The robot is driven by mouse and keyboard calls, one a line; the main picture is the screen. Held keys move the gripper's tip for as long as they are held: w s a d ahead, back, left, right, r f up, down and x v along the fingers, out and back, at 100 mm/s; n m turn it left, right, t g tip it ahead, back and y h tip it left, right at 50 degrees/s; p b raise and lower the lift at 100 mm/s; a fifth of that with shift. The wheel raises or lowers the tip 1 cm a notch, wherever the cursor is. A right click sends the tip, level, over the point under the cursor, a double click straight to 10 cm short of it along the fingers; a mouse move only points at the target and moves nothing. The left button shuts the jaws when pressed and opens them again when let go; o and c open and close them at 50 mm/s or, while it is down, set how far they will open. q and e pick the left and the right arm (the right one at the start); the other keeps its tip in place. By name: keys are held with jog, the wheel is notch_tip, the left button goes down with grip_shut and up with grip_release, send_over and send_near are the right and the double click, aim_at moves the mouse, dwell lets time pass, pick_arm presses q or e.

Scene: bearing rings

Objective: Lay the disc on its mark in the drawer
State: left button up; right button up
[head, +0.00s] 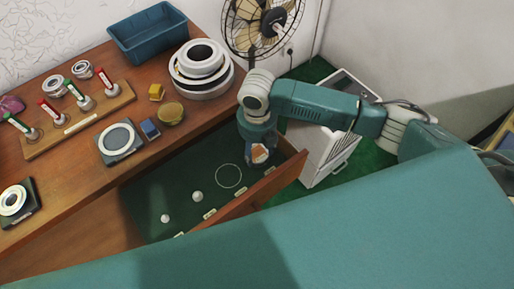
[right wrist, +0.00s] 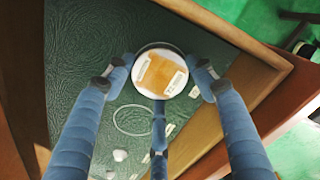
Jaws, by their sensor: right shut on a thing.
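The disc (right wrist: 160,72) is round and white-rimmed with an orange patch and small labels on its face. My right gripper (head: 259,151) is shut on it, with blue fingers around its edge in the right wrist view (right wrist: 159,80). In the head view the disc (head: 260,154) shows partly below the gripper. The gripper is over the right end of the open drawer (head: 180,186), which has a dark green lining. The mark, a thin pale circle (head: 228,176), is empty on the drawer floor, left of the gripper. It also shows in the right wrist view (right wrist: 133,120). My left gripper is out of view.
Two small white knobs (head: 197,196) lie in the drawer near pale labels (head: 210,214). The drawer's wooden front (head: 262,192) bounds it. On the desk stand a blue bin (head: 148,35), stacked rings (head: 201,67) and a pegged board (head: 80,121). A fan (head: 262,25) stands behind.

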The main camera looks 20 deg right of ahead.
jog(key=shift+f, duration=0.15)
jog(key=o, duration=1.4)
jog(key=shift+c, duration=0.2)
notch_tip(320, 180, up, 12)
